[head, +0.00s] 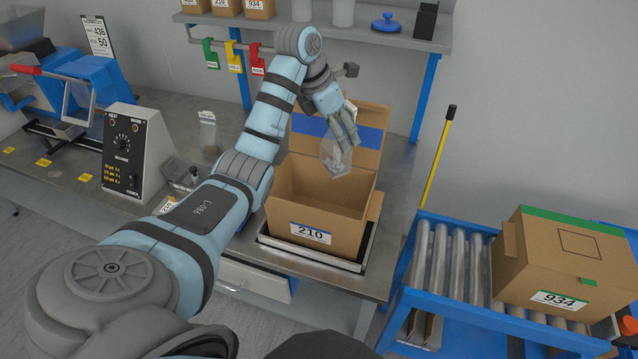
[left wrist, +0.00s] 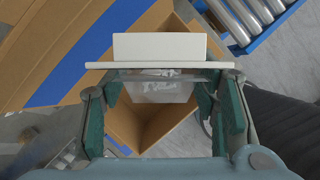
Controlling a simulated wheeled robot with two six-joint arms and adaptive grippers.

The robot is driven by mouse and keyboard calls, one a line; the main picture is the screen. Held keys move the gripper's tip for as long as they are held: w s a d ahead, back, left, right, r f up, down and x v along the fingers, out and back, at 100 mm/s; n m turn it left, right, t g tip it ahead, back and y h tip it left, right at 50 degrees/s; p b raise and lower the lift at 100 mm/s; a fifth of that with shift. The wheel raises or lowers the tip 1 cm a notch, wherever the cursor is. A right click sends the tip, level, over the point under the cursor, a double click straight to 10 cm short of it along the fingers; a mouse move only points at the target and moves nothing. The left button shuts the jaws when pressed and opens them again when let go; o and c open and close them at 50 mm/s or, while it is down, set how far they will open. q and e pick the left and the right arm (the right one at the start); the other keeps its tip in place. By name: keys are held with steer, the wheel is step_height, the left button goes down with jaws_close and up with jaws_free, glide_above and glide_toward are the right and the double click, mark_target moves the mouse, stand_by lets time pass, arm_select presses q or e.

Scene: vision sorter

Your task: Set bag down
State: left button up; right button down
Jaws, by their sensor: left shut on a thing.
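My left gripper (head: 346,131) is shut on a clear bag (head: 335,158) with small pieces inside. The bag hangs above the open cardboard box labelled 210 (head: 290,232), near its back flap. In the left wrist view the bag (left wrist: 158,90) hangs from a white header strip (left wrist: 160,47) between the fingers (left wrist: 160,95), with the box's open inside (left wrist: 168,128) below it. The box stands on a metal-topped platform (head: 300,250) on the bench. The inside floor of the box is mostly hidden in the head view. My right gripper is not in view.
A closed box labelled 934 (head: 565,262) sits on a roller conveyor (head: 455,265) at the right. A grey control box (head: 133,150) and a blue machine (head: 80,85) stand at the left. A shelf (head: 330,35) with coloured tags (head: 235,58) spans the back. A yellow pole (head: 436,160) stands beside the bench.

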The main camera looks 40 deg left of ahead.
mark_target(324, 151)
arm_select(q)
steer(key=shift+s+a+f, duration=0.85)
steer(key=shift+s+a, duration=0.15)
steer(key=shift+a, duration=0.05)
steer(key=shift+m, duration=0.3)
step_height(324, 151, down, 4)
steer(key=b, duration=0.3)
steer(key=shift+s, duration=0.15)
step_height(324, 151, down, 16)
steer(key=shift+r+b, duration=0.15)
steer(key=shift+b, duration=0.25)
steer(key=shift+f, duration=0.2)
steer(key=o, duration=1.3)
